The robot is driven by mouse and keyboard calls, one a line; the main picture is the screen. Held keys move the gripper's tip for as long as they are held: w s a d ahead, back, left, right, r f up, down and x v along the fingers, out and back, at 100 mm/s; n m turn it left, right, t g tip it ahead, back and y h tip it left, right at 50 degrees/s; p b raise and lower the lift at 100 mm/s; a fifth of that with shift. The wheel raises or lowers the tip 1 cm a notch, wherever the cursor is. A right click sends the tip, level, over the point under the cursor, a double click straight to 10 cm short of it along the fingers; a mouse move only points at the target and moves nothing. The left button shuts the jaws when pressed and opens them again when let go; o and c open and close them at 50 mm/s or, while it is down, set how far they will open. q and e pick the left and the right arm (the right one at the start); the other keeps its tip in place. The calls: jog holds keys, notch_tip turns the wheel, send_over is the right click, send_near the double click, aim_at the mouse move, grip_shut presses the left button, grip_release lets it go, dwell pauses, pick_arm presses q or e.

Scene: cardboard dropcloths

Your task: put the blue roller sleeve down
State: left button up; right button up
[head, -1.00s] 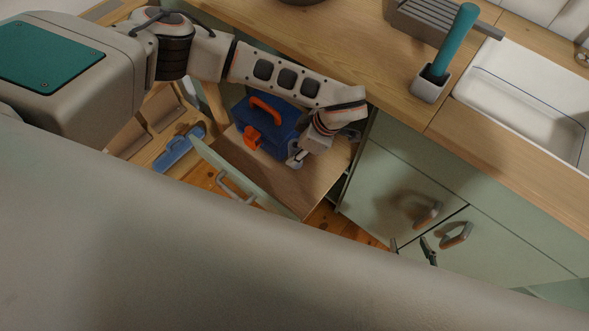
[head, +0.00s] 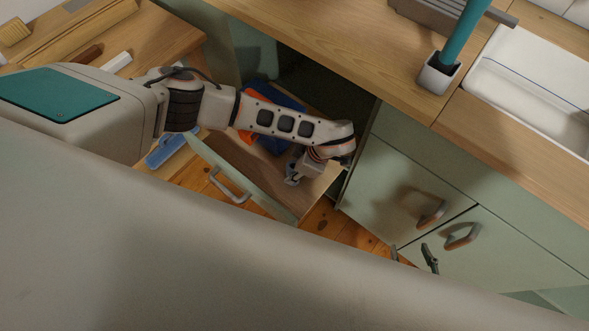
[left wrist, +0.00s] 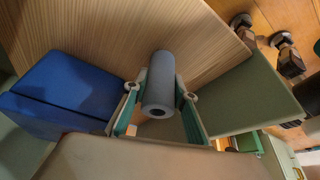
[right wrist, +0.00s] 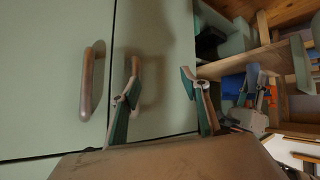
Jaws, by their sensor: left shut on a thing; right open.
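The blue roller sleeve (left wrist: 158,82), a grey-blue hollow cylinder, sits between the fingers of my left gripper (left wrist: 161,93) in the left wrist view. Its open end faces the camera. My left gripper (head: 293,172) is shut on it, over the wooden floor of the open drawer (head: 232,153). In the head view I cannot make out the sleeve clearly. I cannot tell whether it touches the drawer floor. My right gripper (right wrist: 160,80) is open and empty in front of the green cabinet doors (right wrist: 150,35).
A blue toolbox (head: 282,98) with orange parts stands in the drawer, partly behind my left arm; it also shows in the left wrist view (left wrist: 70,95). The counter (head: 340,50) overhangs the drawer. A teal-handled tool (head: 462,35) stands in a white holder. Drawer floor beside the sleeve looks bare.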

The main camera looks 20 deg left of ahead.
pick_arm(q)
jog(key=shift+w+r, duration=0.1)
jog(key=shift+r, duration=0.05)
pick_arm(e)
jog(key=shift+w+r, duration=0.2)
jog(key=shift+r, duration=0.15)
pick_arm(q)
jog(key=o, duration=0.9)
jog(key=shift+c, duration=0.2)
jog(key=shift+r, duration=0.25)
jog(key=p+v, duration=0.2)
jog(key=v, duration=0.9)
jog(key=shift+d+r, duration=0.2)
jog(key=shift+d, duration=0.05)
pick_arm(e)
jog(key=shift+a+r, duration=0.2)
jog(key=shift+r, duration=0.5)
